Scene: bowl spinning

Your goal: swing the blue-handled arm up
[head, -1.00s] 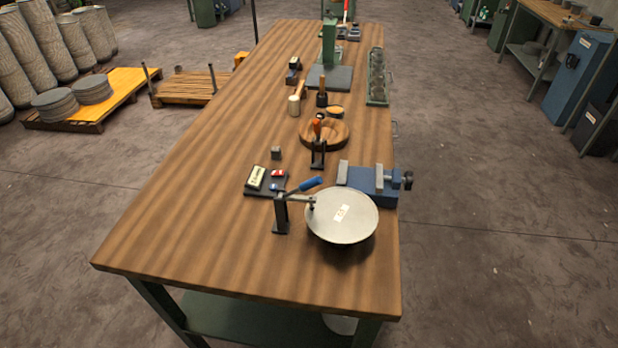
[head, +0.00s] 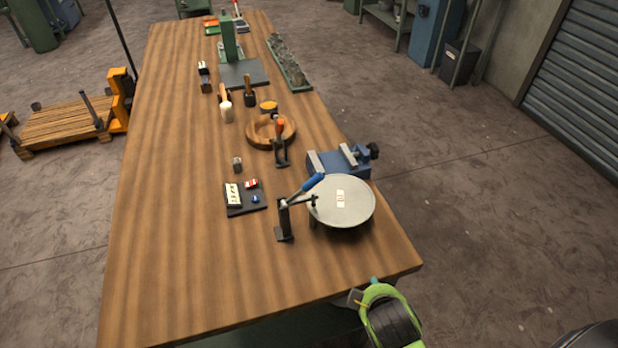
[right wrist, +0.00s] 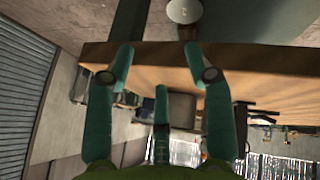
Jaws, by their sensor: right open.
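The blue-handled arm (head: 312,183) sits on a dark upright post (head: 284,218) near the front of the workbench. Its handle slants up to the right, and its metal arm reaches over the left rim of a pale round plate (head: 350,212). Whether its tip touches the plate I cannot tell. My right gripper (right wrist: 160,58) is open and empty in the right wrist view, its fingers spread before the bench edge. In the head view my right arm shows at the bottom, just off the bench's front right corner, well below the handle. My left gripper is out of view.
A blue vise (head: 338,162) stands right behind the plate. A dark tray (head: 246,207) with small items lies left of the post. An orange-handled clamp (head: 280,150) stands by a wooden ring (head: 260,140). The wooden workbench (head: 180,250) is clear at left and front.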

